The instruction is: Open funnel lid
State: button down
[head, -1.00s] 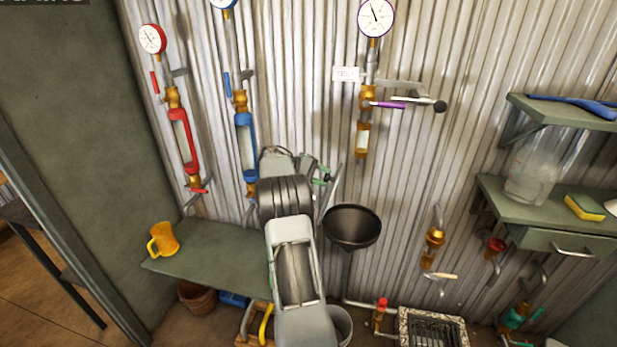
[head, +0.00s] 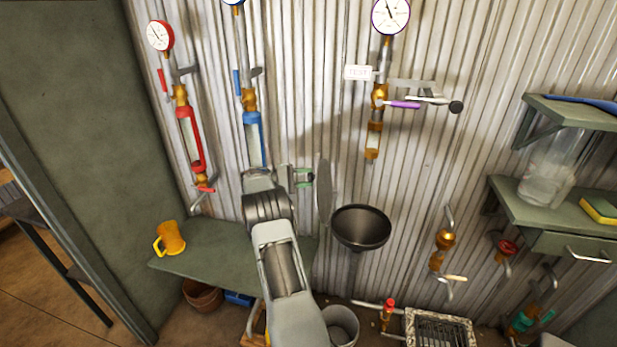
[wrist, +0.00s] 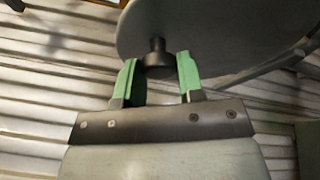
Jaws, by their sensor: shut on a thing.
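The black funnel (head: 361,228) stands in front of the corrugated wall, with its dark bowl showing open at the top. Its grey round lid (head: 323,195) stands nearly upright, edge-on, at the bowl's left side. In the wrist view the lid (wrist: 225,35) fills the top, with a black knob (wrist: 158,58) on its face. My gripper (head: 304,178) is left of the lid. Its green fingers (wrist: 158,75) are on both sides of the knob, shut on it. In the head view the knob is too small to make out.
A green bench (head: 225,252) with an orange mug (head: 170,240) stands at the left. Gauged pipes with red, blue and purple handles (head: 403,105) run up the wall. Shelves (head: 560,220) stick out at the right. A bucket (head: 341,325) and a drain grate (head: 438,328) are below.

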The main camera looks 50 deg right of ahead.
jog(key=shift+w, duration=0.15)
jog(key=c, duration=0.8)
grip_release()
jog(key=shift+o, duration=0.2)
jog(key=shift+a, duration=0.1)
jog(key=b+v, duration=0.1)
jog(key=v, duration=1.2)
jog(key=shift+w+a, duration=0.2)
jog(key=shift+w, duration=0.1)
